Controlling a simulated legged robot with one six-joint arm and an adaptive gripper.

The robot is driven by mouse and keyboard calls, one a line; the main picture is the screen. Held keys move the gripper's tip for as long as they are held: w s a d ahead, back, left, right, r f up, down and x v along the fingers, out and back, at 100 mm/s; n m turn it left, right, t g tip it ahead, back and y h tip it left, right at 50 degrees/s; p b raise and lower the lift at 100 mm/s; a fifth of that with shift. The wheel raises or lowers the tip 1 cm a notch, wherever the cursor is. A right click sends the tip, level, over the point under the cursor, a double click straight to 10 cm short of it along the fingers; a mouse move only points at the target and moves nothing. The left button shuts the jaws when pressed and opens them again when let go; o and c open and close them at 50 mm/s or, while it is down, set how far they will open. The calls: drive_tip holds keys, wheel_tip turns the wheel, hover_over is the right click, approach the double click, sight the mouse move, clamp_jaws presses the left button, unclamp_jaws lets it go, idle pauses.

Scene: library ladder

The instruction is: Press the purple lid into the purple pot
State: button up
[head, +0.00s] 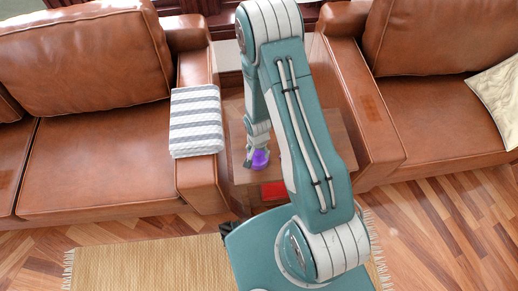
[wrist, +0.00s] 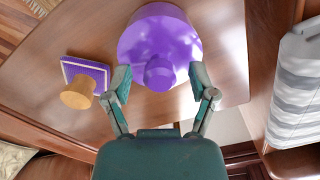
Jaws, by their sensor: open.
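A large round purple body (wrist: 160,28), with a smaller round purple knob (wrist: 159,72) toward the camera, stands on the wooden table in the wrist view. I take these as the purple pot and lid, but cannot tell where one ends and the other begins, nor how deep the lid sits. My gripper (wrist: 159,82) is open, its fingers left and right of the knob with visible gaps. In the head view the purple piece (head: 261,159) is small, beside my gripper (head: 251,158), partly hidden by it.
The wooden table (head: 235,112) sits between two brown sofas (head: 95,130). A red patch (head: 273,190) shows near its front. A striped cloth (head: 195,121) drapes the left armrest.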

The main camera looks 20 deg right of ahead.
wheel_tip(320, 180, up, 12)
idle(0.6)
drive_tip(key=shift+d, duration=0.1)
idle(0.4)
wheel_tip(320, 180, up, 11)
drive_tip(key=n+t, duration=0.1)
drive_tip(key=n, duration=0.1)
hover_over(258, 152)
wheel_tip(258, 152, up, 10)
drive_tip(key=s+n+t, duration=0.2)
drive_tip(key=s, duration=0.1)
drive_tip(key=s+r+n+t, duration=0.2)
drive_tip(key=s+r+n, duration=0.1)
drive_tip(key=s+r, duration=0.8)
drive_tip(key=shift+s+r+t, duration=0.3)
drive_tip(key=shift+r, duration=0.3)
idle(0.5)
